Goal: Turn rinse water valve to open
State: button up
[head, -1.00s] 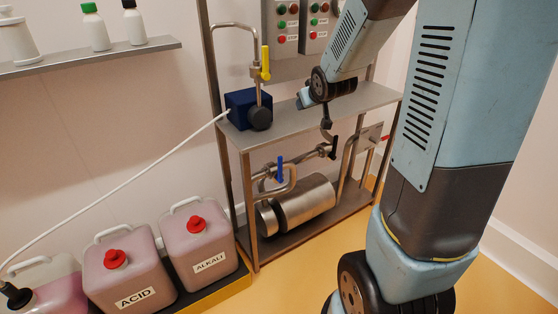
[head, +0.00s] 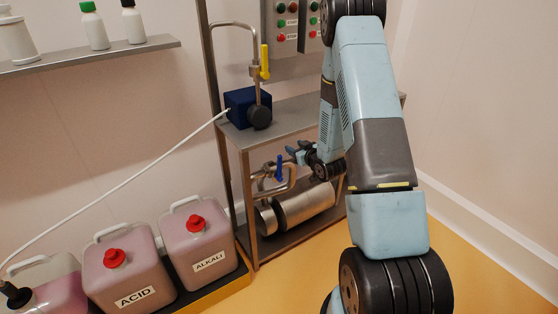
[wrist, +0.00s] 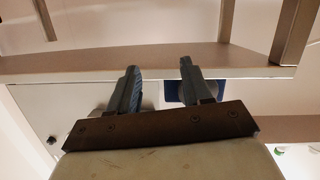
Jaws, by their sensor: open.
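A blue valve handle (head: 279,167) stands upright on the steel pipework below the shelf of the frame. I cannot read any label saying which valve carries rinse water. My gripper (head: 294,153) is under the shelf, just right of the blue handle and apart from it or very close; the gap is unclear. In the wrist view my gripper (wrist: 158,70) is open with nothing between its fingers. The black handle and the red handle seen earlier are hidden behind my arm.
The steel shelf (head: 290,106) lies above my gripper, and a frame post (head: 250,205) stands to its left. A steel cylinder (head: 302,204) lies below. A dark blue box (head: 240,108) sits on the shelf. Canisters (head: 125,275) stand at the lower left.

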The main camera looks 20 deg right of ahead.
jog(key=t+y, duration=0.2)
send_near(281, 160)
jog(key=shift+m, duration=0.3)
jog(key=x, duration=1.1)
grip_shut()
dwell(0.4)
